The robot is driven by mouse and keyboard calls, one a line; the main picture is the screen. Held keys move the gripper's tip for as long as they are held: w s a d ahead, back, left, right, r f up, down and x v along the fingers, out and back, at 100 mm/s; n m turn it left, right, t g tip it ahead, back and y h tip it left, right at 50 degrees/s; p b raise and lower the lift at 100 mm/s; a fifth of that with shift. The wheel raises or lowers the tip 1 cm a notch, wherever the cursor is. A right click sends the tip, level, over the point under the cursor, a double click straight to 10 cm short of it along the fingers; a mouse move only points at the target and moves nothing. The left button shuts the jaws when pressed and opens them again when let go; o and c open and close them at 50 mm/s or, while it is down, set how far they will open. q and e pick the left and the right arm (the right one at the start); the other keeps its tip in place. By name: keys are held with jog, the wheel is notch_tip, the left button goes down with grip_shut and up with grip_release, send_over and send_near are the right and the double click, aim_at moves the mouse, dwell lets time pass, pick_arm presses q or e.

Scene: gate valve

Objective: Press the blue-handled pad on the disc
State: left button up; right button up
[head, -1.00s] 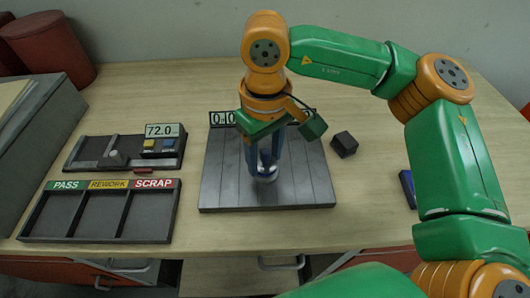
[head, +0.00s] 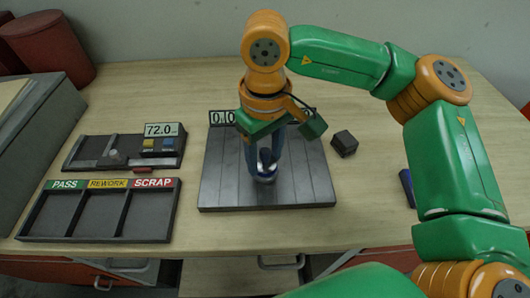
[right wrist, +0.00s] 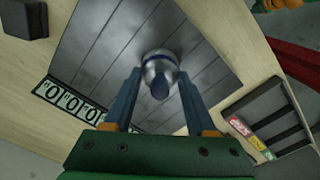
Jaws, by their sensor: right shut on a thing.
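My right gripper (head: 264,174) points straight down over the grey slatted plate (head: 222,185). In the right wrist view its two blue fingers (right wrist: 160,98) stand either side of a dark blue handle (right wrist: 160,88) and are shut on it. Beyond the handle is a round silver piece with a blue band (right wrist: 158,68), seen almost end-on. I cannot tell where the pad ends and the disc begins, or whether they touch. In the head view the fingers partly hide this pale and blue piece. My left gripper is not in view.
A counter display (head: 222,117) stands at the plate's back edge. A black block (head: 344,143) and a dark blue block (head: 407,188) lie to the right. At left are a gauge reading 72.0 (head: 160,130) and an empty PASS/REWORK/SCRAP tray (head: 100,238).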

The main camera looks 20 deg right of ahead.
notch_tip(320, 180, up, 7)
jog(key=p, duration=0.6)
dwell(0.3)
